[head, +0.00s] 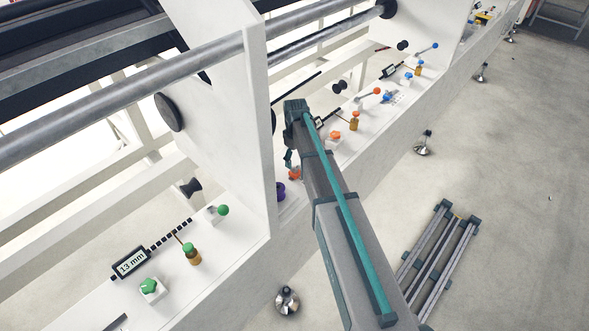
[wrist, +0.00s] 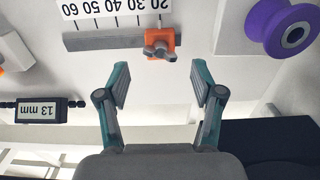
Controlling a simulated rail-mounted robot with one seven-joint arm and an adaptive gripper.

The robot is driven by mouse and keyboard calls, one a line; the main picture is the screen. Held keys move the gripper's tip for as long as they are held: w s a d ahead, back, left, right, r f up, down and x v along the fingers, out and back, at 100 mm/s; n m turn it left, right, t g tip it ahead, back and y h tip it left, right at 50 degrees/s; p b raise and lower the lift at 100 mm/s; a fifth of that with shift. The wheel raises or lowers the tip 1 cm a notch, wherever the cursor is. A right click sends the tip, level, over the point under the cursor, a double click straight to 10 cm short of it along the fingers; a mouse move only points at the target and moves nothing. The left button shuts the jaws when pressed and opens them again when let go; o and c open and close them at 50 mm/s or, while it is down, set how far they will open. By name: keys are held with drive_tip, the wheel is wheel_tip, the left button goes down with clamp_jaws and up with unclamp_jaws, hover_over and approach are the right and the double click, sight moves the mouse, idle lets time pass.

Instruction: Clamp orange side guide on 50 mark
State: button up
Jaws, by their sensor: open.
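The orange side guide (wrist: 160,42), a small orange block with a dark grey clamp lever, sits on a grey slotted bar (wrist: 95,42) in the wrist view. It stands at the right end of the scale (wrist: 112,8), by the 20 numeral; 50 lies further left. The picture is upside down, and the exact mark under the guide is unclear. My gripper (wrist: 160,85) is open and empty, its fingers pointing toward the guide but apart from it. In the head view, my gripper (head: 289,158) is just above an orange part (head: 294,174), partly hidden by my arm.
A purple roller (wrist: 290,30) stands right of the guide. A 13 mm display (wrist: 38,110) is at the left. In the head view, a tall white upright plate (head: 225,110) stands left of my gripper, and an orange knob (head: 335,135) and orange-capped bottle (head: 354,122) lie beyond it.

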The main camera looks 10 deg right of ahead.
sight(295, 170)
drive_tip(key=shift+f+p, duration=0.6)
drive_tip(key=shift+f, duration=2.6)
clamp_jaws()
